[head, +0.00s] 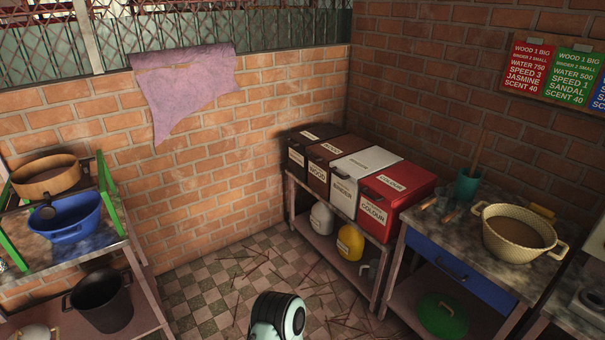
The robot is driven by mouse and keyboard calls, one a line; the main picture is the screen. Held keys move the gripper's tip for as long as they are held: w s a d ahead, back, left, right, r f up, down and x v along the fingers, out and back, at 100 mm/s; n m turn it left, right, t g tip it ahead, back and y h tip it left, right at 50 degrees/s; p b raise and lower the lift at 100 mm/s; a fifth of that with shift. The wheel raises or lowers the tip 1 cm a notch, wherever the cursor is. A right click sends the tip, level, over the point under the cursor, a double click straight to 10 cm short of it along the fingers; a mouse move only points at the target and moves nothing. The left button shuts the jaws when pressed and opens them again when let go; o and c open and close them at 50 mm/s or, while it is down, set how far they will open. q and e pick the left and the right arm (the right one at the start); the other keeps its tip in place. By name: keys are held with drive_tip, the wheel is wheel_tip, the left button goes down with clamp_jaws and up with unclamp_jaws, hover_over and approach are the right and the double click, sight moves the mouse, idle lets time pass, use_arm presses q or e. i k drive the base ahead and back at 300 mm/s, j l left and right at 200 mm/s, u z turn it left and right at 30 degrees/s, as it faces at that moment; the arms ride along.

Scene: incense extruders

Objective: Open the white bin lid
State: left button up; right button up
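The white bin (345,196) stands on a low bench in the corner, between a dark brown bin (321,180) and a red bin (374,216). Its front carries a label that reads BINDER. Its white lid (367,162) lies flat on top and looks closed. A small tab or handle shows at the lid's front edge. Neither of my grippers is in view. A rounded pale and black part at the bottom centre looks like part of my own body. It is well short of the bench.
A bench (384,276) holds the bins, with a grey and a yellow container (350,242) below. A table at right carries a woven basin (515,228). A left shelf holds a blue basin (66,220). Thin sticks litter the checkered floor (215,290), otherwise open.

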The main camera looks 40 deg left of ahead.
sight(354, 168)
drive_tip(key=u, duration=1.15)
drive_tip(key=i+j, duration=0.1)
drive_tip(key=i, duration=0.2)
